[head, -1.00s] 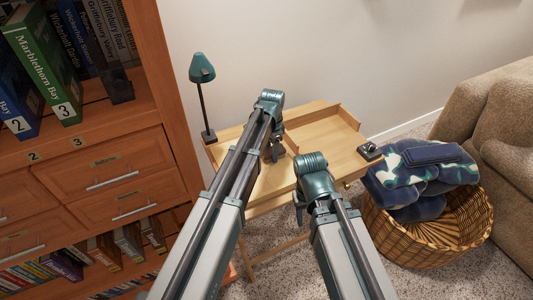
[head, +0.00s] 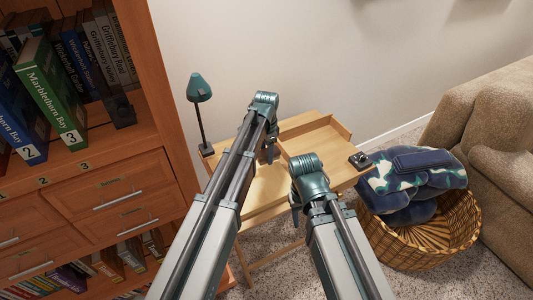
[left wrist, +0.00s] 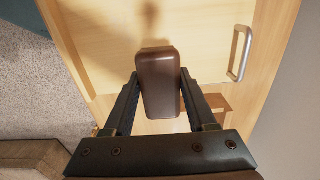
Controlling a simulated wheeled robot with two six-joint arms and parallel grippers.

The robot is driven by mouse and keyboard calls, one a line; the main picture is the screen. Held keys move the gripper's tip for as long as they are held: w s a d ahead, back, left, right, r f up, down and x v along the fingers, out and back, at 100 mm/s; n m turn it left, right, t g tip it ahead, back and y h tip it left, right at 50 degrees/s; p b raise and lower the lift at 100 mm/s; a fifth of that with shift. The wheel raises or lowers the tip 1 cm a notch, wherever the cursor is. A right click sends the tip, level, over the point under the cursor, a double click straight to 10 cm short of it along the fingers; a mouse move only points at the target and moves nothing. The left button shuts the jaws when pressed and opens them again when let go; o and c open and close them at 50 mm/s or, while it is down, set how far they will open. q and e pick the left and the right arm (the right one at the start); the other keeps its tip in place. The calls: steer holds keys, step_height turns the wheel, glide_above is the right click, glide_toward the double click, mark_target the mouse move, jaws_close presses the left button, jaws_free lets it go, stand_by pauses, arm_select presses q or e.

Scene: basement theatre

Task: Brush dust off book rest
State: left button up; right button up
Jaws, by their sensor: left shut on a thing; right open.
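My left gripper (head: 268,152) is shut on a brown, rounded block (left wrist: 158,80), which looks like the back of a brush. The left wrist view shows the block between the two fingers, above pale wood. Its underside is hidden, so I cannot tell whether it touches the wood. In the head view this gripper is over the small wooden desk (head: 262,188), partly hidden by its own arm. I cannot clearly make out the book rest or any dust. My right gripper (head: 296,208) is open and empty near the desk's front edge.
A green lamp (head: 199,88) stands at the desk's left, and a small dark object (head: 360,160) sits at its right corner. A wicker basket (head: 435,240) with a blue blanket (head: 410,180) stands right. A bookcase (head: 150,120) is left, a sofa (head: 500,130) far right.

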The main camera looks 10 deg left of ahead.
arm_select(q)
steer(key=shift+r, duration=0.35)
step_height(320, 180, up, 3)
steer(key=p, duration=0.3)
steer(key=shift+f, duration=0.1)
stand_by(0.4)
